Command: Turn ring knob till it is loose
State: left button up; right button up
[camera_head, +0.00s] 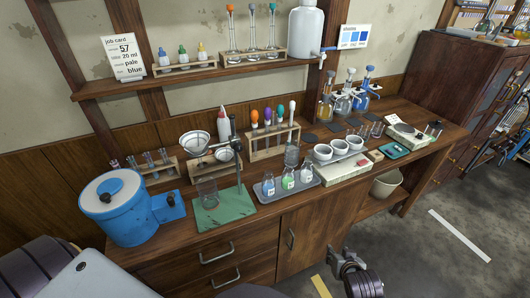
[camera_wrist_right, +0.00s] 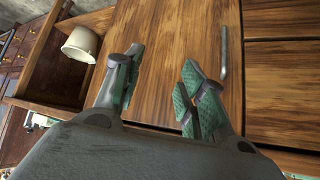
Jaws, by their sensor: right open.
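A ring stand with a green base (camera_head: 236,208) stands on the bench, left of the middle in the head view. Its upright rod (camera_head: 239,172) carries a ring with a white bowl-like vessel (camera_head: 194,139) near the top. The ring's knob is too small to make out for sure near the rod. A glass beaker (camera_head: 207,194) stands on the base below the ring. My right gripper (camera_head: 341,258) is low in front of the bench, right of and well apart from the stand. In the right wrist view its green-padded fingers (camera_wrist_right: 162,78) are apart and empty. My left gripper is out of view.
A tray (camera_head: 266,196) with small bottles stands right of the stand, and a blue-and-white pot (camera_head: 112,207) stands left. A rack (camera_head: 273,145) with colored droppers is behind. The cabinet door handle (camera_wrist_right: 223,52) is beyond my right fingers; a bin (camera_wrist_right: 80,44) sits left.

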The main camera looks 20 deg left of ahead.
jog(key=w+a+r+t+y, duration=0.2)
jog(key=a+r, duration=0.4)
jog(key=r, duration=0.3)
jog(key=n+t+y, duration=0.2)
jog(key=n+y, duration=0.2)
jog(key=y, duration=0.5)
send_near(240, 150)
jog(key=shift+p+x, duration=0.4)
jog(key=shift+x, duration=4.1)
jog(key=shift+w+a+r, duration=0.1)
jog(key=shift+w+a, duration=0.05)
jog(key=shift+a, duration=0.05)
jog(key=c, duration=0.8)
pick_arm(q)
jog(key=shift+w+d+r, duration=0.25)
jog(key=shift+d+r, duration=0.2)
pick_arm(e)
grip_shut()
